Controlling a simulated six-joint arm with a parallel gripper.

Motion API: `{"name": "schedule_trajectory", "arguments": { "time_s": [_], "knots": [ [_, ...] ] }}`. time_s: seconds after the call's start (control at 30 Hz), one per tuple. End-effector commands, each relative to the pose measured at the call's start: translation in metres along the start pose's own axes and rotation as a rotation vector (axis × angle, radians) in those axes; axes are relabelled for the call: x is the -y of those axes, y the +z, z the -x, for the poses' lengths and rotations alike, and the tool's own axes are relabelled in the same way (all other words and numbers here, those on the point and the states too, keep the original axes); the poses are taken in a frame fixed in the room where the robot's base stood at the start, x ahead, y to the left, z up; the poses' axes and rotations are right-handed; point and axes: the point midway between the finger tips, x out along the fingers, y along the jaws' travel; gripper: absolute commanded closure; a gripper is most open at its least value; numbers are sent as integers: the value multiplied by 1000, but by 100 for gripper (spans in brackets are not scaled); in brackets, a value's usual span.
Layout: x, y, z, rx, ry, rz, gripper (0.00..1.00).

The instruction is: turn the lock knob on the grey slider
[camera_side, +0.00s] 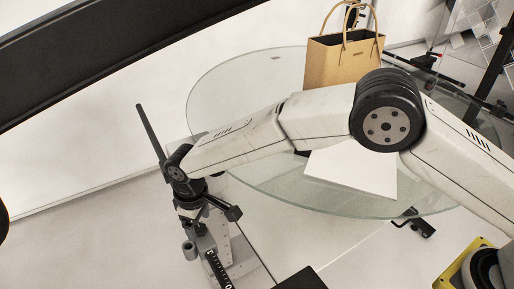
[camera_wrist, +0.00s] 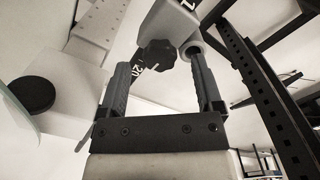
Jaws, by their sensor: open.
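In the wrist view, a black lobed knob (camera_wrist: 155,54) sits on a pale grey slider block (camera_wrist: 168,22). My gripper (camera_wrist: 158,62) is open, with one finger on each side of the knob. The knob shows between and just beyond the fingertips, and I see no grip on it. Whether a finger touches the slider is unclear. In the side view, my gripper (camera_side: 204,222) points down at the lower left, by a grey upright part (camera_side: 218,238). The knob cannot be made out there.
A black strip with white scale marks (camera_side: 217,268) runs below my gripper. In the wrist view, a dark perforated post (camera_wrist: 262,85) stands at the right.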

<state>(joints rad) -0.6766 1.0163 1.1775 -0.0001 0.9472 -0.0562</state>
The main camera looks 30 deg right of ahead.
Motion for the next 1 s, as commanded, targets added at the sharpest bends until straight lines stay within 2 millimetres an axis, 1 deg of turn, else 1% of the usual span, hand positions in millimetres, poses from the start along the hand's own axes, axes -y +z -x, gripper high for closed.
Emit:
{"name": "schedule_trajectory", "arguments": {
  "time_s": [0.3,0.43,0.6,1.0],
  "knots": [
    [0,0,42,-2,0,0,16],
    [0,0,55,-2,0,0,16],
    [0,0,63,0,0,0,16],
    [-2,1,64,-1,0,-3,16]
  ]
}}
